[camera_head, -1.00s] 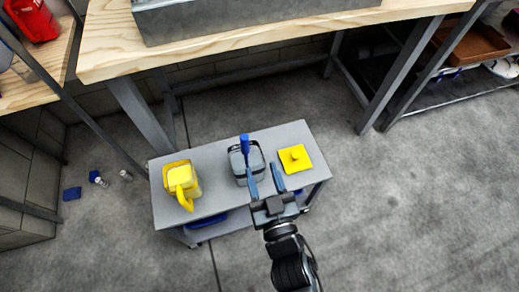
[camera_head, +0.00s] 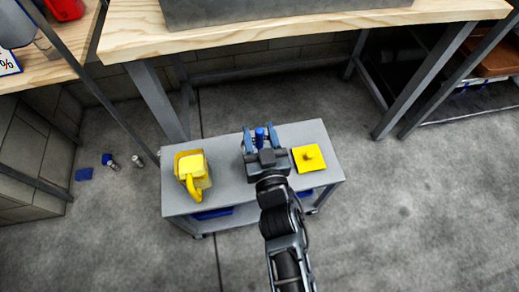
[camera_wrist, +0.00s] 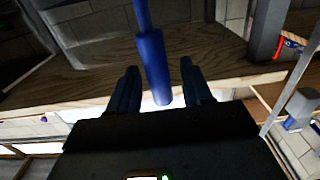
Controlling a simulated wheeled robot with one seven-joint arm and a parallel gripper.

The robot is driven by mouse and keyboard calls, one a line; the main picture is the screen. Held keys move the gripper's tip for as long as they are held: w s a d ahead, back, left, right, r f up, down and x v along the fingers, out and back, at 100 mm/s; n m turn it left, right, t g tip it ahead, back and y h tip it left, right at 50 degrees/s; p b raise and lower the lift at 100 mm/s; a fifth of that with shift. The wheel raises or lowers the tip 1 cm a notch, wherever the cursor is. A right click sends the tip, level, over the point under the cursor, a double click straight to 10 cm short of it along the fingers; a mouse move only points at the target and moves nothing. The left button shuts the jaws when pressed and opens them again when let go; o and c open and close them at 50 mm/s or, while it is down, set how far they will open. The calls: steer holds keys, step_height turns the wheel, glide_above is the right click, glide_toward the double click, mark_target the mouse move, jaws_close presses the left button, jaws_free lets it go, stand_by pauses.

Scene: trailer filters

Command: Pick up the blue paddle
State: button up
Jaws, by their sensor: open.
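The blue paddle (camera_head: 260,135) stands on the small grey cart, its handle upright; its lower part is hidden behind my gripper. In the wrist view its blue handle (camera_wrist: 154,68) runs between the two open fingers. My gripper (camera_head: 260,130) is open, with one finger on each side of the handle. I cannot tell whether either finger touches it. The dark grey container that the paddle stood in is almost wholly covered by my gripper.
The grey cart (camera_head: 228,178) also holds a yellow jug (camera_head: 192,172) at left and a yellow square lidded piece (camera_head: 308,158) at right. A wooden workbench (camera_head: 290,32) overhangs behind it. Small blue and silver items (camera_head: 84,174) lie on the floor at left.

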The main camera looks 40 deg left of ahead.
jaws_close()
stand_by(0.3)
